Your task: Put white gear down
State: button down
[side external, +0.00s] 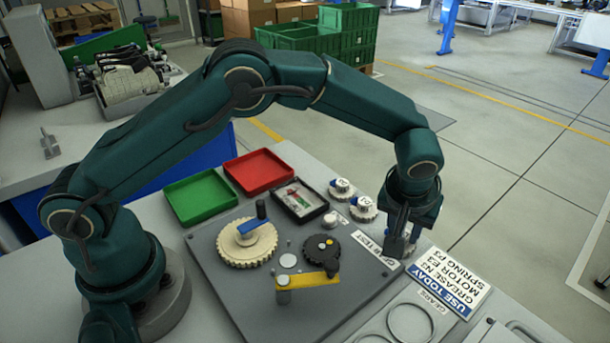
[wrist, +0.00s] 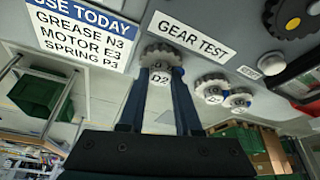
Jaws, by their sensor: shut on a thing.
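My gripper (side external: 398,248) is at the right edge of the grey work plate. The gear is by the GEAR TEST label (wrist: 193,33), which is partly hidden in the side view (side external: 375,249). I cannot tell if the gear touches the surface. Two similar white gears (side external: 341,188) (side external: 363,208) stand farther back.
The grey plate (side external: 225,290) carries a large cream gear (side external: 246,250), a dark gear (side external: 320,252) and a yellow arm (side external: 308,282). Green (side external: 200,195) and red (side external: 258,171) trays and a dark tray (side external: 299,202) lie behind. A USE TODAY card (side external: 452,280) lies right of the gripper.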

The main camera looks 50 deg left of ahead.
notch_tip(320, 180, up, 4)
jog(key=shift+a+r, duration=0.1)
jog(key=shift+a, duration=0.05)
jog(key=s+a+r, duration=0.1)
jog(key=a+r, duration=0.5)
jog(key=a, duration=0.5)
jog(key=s+d+r+n+g+y, duration=0.1)
jog(key=s+n, duration=0.3)
jog(key=s, duration=0.4)
jog(key=s+d+r+n+g+y, duration=0.15)
jog(key=s+n, duration=0.25)
jog(key=s, duration=0.5)
jog(key=shift+t, duration=0.25)
jog(key=f, duration=1)
jog(key=shift+d+f, duration=0.25)
jog(key=shift+d, duration=0.1)
jog(key=shift+f, duration=0.15)
jog(key=c, duration=0.6)
grip_release()
